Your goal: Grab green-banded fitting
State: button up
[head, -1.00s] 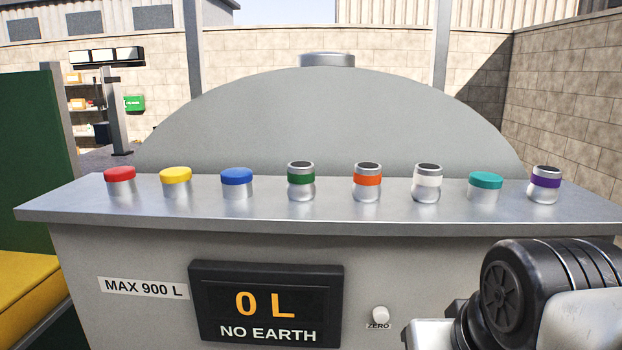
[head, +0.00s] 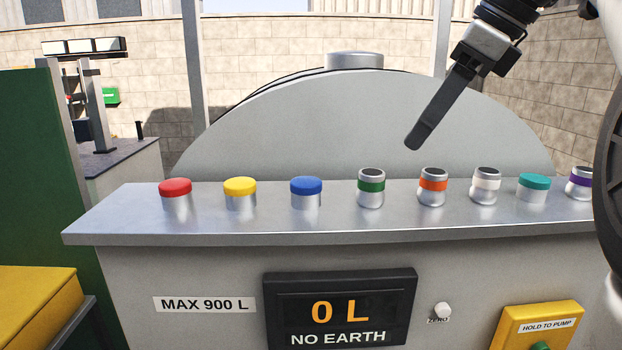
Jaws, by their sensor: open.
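The green-banded fitting (head: 371,188) is a small silver fitting with a dark top and a green band. It stands upright on the metal shelf (head: 130,222), between a blue-capped fitting (head: 306,191) and an orange-banded fitting (head: 433,187). My gripper (head: 414,140) hangs in from the upper right, tilted down and left. Its tip shows above and to the right of the green-banded fitting, apart from it. It is open and holds nothing; I see it nearly edge-on, so one finger largely hides the other.
Red-capped (head: 175,194) and yellow-capped (head: 240,193) fittings stand left. White-banded (head: 486,184), teal-capped (head: 532,188) and purple-banded (head: 580,183) fittings stand right. A rounded grey tank (head: 300,130) rises behind. A display (head: 340,308) reads 0 L, NO EARTH.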

notch_tip(320, 180, up, 2)
jog(key=w+m, duration=0.1)
jog(key=m, duration=0.1)
jog(key=b, duration=0.2)
send_near(373, 172)
jog(key=shift+m, duration=0.4)
jog(key=f, duration=0.2)
jog(key=a+f, duration=0.1)
jog(key=f, duration=0.1)
jog(key=shift+w+a+f, duration=0.2)
jog(key=shift+w+f, duration=0.05)
jog(key=shift+w+r+x, duration=0.1)
jog(key=shift+w+x, duration=0.05)
jog(key=shift+x, duration=0.9)
jog(key=shift+w+r+x, duration=0.1)
jog(key=shift+w+x, duration=0.1)
jog(key=shift+x, duration=0.85)
jog(key=shift+w+x, duration=0.15)
jog(key=shift+x, duration=0.85)
jog(key=c, duration=1.2)
jog(key=shift+r, duration=0.15)
